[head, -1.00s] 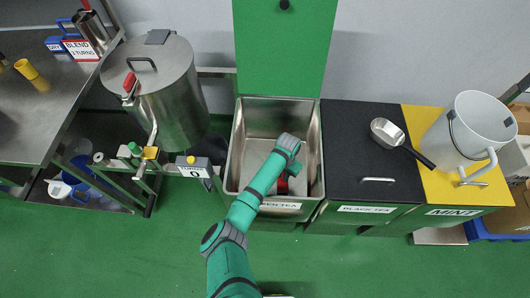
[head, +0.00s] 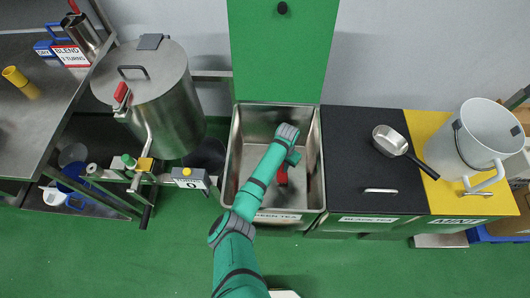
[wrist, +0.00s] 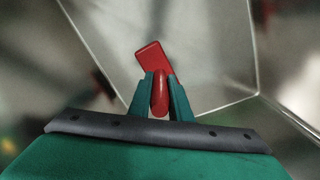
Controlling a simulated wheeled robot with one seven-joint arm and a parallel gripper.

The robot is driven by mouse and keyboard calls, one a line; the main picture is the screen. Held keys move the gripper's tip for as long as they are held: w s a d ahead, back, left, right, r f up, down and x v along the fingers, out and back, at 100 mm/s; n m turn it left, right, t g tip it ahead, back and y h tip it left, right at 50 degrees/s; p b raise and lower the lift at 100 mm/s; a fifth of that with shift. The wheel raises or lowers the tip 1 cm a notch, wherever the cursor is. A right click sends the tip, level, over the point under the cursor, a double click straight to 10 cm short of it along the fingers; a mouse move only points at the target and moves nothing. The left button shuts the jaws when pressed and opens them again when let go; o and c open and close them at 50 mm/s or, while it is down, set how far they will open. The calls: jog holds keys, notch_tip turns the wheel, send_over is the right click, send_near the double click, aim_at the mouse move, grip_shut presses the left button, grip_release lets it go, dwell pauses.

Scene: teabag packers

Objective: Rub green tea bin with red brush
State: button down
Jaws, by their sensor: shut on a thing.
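The green tea bin (head: 235,150) is an open steel bin with a green lid (head: 281,50) raised behind it. Its front label is partly covered by my arm. My gripper (head: 285,166) is inside the bin. The wrist view shows my gripper (wrist: 160,92) shut on the handle of the red brush (wrist: 153,58). In the head view the red brush (head: 282,177) shows just below the gripper, partly hidden by it. The brush head points away from the gripper, toward the bin's inside. Whether it touches the steel cannot be told.
Right of the bin is the closed black tea lid (head: 350,150) with a steel scoop (head: 389,141) on it. A white pot (head: 475,140) stands on the yellow mint lid (head: 440,195). A steel drum (head: 160,95) and a counter box (head: 190,179) stand left.

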notch_tip(320, 180, up, 3)
jog(key=shift+d+f, duration=0.15)
notch_tip(320, 180, up, 2)
jog(key=shift+s+r, duration=0.1)
jog(key=shift+r, duration=1.7)
